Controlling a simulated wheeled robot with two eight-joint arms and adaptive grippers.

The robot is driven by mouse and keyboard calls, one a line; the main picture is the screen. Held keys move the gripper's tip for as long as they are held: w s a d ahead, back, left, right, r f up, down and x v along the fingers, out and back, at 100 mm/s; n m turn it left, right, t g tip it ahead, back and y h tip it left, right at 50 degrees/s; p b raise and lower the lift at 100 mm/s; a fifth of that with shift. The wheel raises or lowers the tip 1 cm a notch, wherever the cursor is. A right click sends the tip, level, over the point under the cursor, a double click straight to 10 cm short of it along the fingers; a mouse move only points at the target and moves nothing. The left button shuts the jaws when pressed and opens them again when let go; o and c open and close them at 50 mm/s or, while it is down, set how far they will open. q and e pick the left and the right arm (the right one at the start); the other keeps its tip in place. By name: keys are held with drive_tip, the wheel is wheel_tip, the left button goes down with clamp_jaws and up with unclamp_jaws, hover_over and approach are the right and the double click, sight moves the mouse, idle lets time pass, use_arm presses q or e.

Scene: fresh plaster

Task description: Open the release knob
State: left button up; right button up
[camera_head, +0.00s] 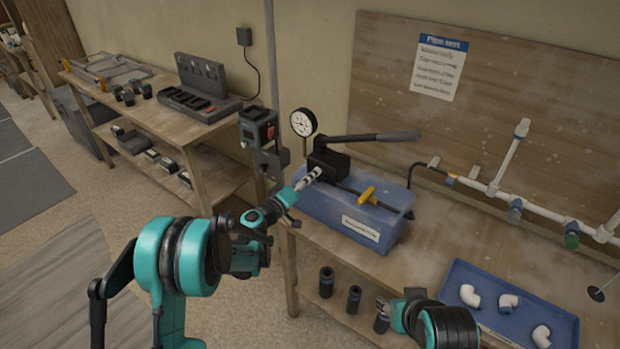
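A hand test pump stands on the workbench. It has a blue tank (318,208), a black pump block (328,162), a long dark lever (375,137) and a round pressure gauge (303,122).
A blue tray (470,325) with white pipe elbows lies at the right. White pipework (540,211) runs along the wooden back board (540,90). Dark cylinders (326,282) stand below the bench. A second bench (150,112) with tools is at the left.

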use_arm(q)
drive_tip(key=v, duration=1.2)
idle(0.3)
